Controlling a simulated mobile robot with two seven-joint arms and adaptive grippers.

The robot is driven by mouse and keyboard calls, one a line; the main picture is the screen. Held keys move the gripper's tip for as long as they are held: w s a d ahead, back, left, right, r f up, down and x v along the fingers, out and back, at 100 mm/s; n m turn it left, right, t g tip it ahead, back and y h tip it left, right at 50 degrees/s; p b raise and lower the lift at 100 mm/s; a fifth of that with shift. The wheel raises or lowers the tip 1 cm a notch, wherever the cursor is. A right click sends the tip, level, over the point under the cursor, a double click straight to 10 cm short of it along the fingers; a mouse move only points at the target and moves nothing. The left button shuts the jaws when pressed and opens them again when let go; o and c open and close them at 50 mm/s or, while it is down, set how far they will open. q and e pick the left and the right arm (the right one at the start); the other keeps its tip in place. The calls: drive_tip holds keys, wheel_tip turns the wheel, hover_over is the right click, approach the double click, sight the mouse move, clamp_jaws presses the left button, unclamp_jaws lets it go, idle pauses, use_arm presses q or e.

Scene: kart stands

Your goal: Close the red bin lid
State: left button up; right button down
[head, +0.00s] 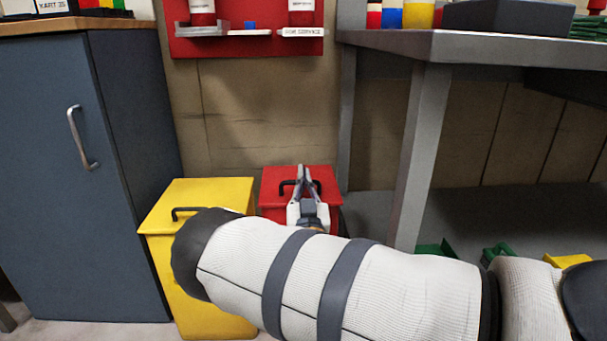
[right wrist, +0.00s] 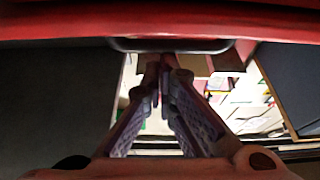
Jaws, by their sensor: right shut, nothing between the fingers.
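The red bin (head: 270,200) stands against the back wall, right of the yellow bin. Its red lid (head: 327,174) carries a dark bar handle (head: 284,187). My forearm hides most of the bin below, and I cannot tell the lid's exact angle. My right gripper (head: 302,168) is shut and empty, its fingers overlapping the middle of the handle in the head view. In the right wrist view, the red lid (right wrist: 160,22) spans the top, with the handle (right wrist: 130,45) at the fingertips (right wrist: 165,60). Contact is not clear. My left gripper is out of view.
The yellow bin (head: 232,190) stands close on the left, partly behind my arm, beside a blue-grey cabinet (head: 45,180). A metal table (head: 425,47) with a leg (head: 418,150) stands to the right. A red wall shelf (head: 245,45) hangs above the bins.

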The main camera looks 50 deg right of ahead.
drive_tip(key=shift+s+a+f, duration=0.2)
drive_tip(key=shift+a+f, duration=0.05)
drive_tip(key=shift+f, duration=0.15)
